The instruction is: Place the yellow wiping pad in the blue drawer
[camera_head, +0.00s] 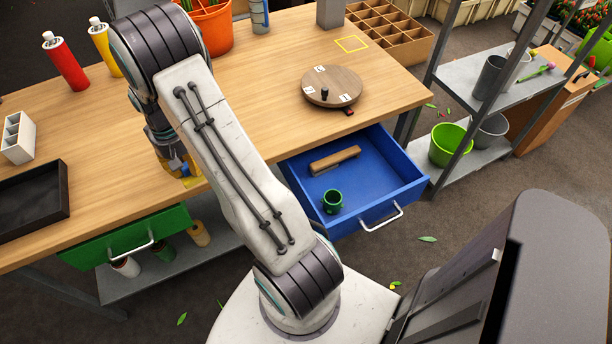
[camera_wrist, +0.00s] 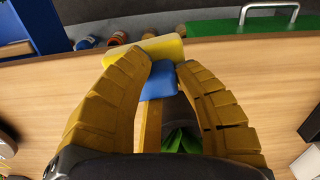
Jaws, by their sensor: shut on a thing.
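My gripper (camera_head: 180,168) is low over the workbench's front edge, between the two drawers, mostly behind my own arm in the head view. In the wrist view its fingers (camera_wrist: 168,66) are closed around a blue part that adjoins the yellow wiping pad (camera_wrist: 150,47). The pad also shows as a small yellow patch in the head view (camera_head: 192,181). I cannot tell whether it touches the bench. The blue drawer (camera_head: 386,210) is pulled open at right, with a wooden block (camera_head: 335,160) and a green cup (camera_head: 332,201) inside. Its right part has bare floor.
A green drawer (camera_head: 105,247) is partly open at left. On the bench stand a round wooden turntable (camera_head: 332,86), a black tray (camera_head: 35,200), a red bottle (camera_head: 65,62) and an orange pot (camera_head: 214,28). A grey shelf (camera_head: 490,110) stands beyond the blue drawer.

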